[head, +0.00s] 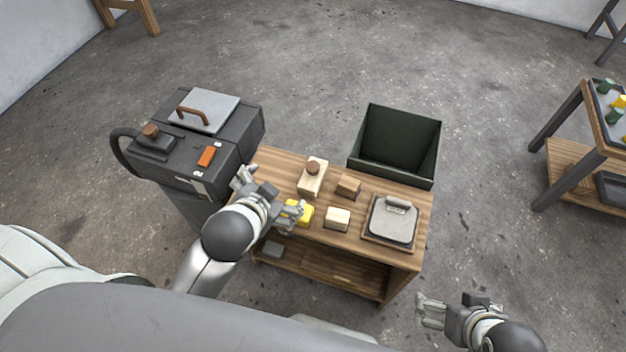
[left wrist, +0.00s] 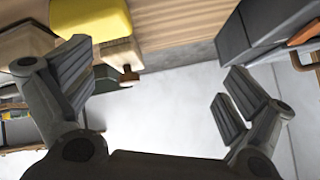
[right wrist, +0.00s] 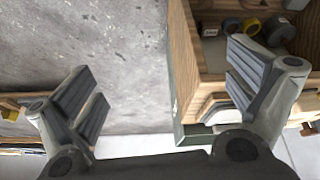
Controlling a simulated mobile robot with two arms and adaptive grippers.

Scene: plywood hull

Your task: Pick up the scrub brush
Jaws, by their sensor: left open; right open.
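On the wooden bench (head: 375,270), a pale block with a round brown knob (head: 311,183) looks most like the scrub brush; its bristles cannot be made out. A pale block with a small brown part (left wrist: 120,52) shows in the left wrist view, beside the yellow block. My left gripper (head: 270,195) is open and empty above the bench's left end, left of the knobbed block and apart from it. One finger is close to a yellow block (head: 303,214) and partly covers it. My right gripper (head: 458,304) is open and empty, off the bench's front right corner.
Brown-topped (head: 348,187) and pale (head: 338,218) blocks and a grey plate with a handle (head: 392,222) share the bench. A dark green bin (head: 398,145) stands behind. A dark machine (head: 225,150) borders the left. Another table (head: 570,160) is at far right.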

